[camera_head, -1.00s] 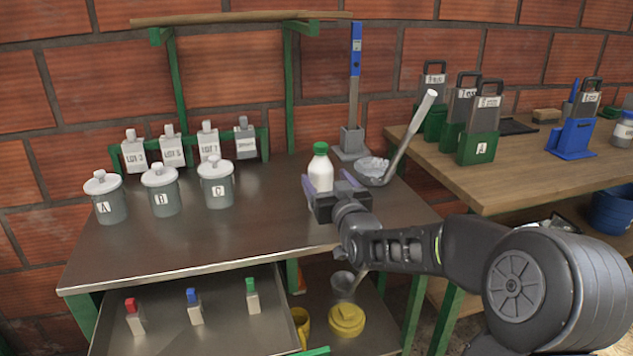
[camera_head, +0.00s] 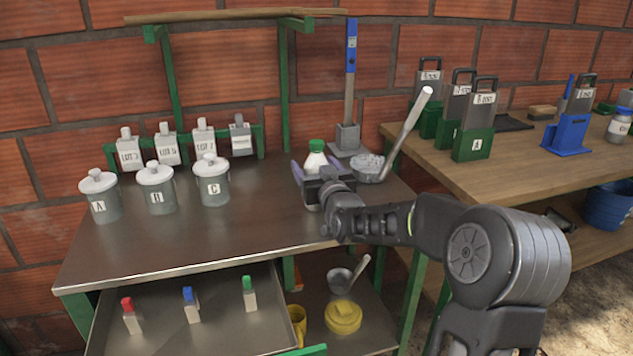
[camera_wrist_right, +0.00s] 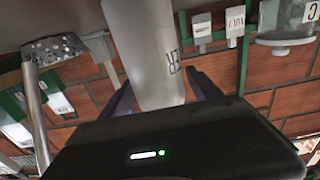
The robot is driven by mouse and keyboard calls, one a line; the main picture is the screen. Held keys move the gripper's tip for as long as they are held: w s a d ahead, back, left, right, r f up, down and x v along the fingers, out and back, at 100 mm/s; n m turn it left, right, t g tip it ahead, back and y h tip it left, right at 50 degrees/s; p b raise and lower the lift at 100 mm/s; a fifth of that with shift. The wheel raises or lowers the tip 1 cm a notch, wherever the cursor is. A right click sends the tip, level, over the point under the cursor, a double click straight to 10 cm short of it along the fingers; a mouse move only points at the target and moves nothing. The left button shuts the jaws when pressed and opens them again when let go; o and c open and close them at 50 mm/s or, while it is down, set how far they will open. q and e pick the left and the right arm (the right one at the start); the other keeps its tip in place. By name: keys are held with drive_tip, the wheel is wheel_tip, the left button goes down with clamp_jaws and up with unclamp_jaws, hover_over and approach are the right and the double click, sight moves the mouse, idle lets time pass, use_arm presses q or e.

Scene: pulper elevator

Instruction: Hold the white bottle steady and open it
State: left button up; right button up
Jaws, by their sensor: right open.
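The white bottle (camera_head: 315,161) with a green cap (camera_head: 316,145) stands upright at the back right of the metal table. My right gripper (camera_head: 317,171) is open in front of it, with a finger on each side of the bottle. It hides most of the bottle's lower body. In the right wrist view the bottle (camera_wrist_right: 143,45) reaches in between the two open fingers (camera_wrist_right: 160,92), upside down in the picture, with dark lettering on its side. Contact with the fingers cannot be told. The left gripper is not in view.
A ladle (camera_head: 405,135) and its bowl stand close right of the bottle, beside an upright blue-handled tool (camera_head: 350,85). Lidded pots (camera_head: 157,190) stand at left. An open drawer (camera_head: 240,320) holds small capped bottles. The table's middle is clear.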

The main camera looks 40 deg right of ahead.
drive_tip(key=shift+x, duration=0.8)
drive_tip(key=shift+r, duration=0.1)
clamp_jaws()
idle(0.4)
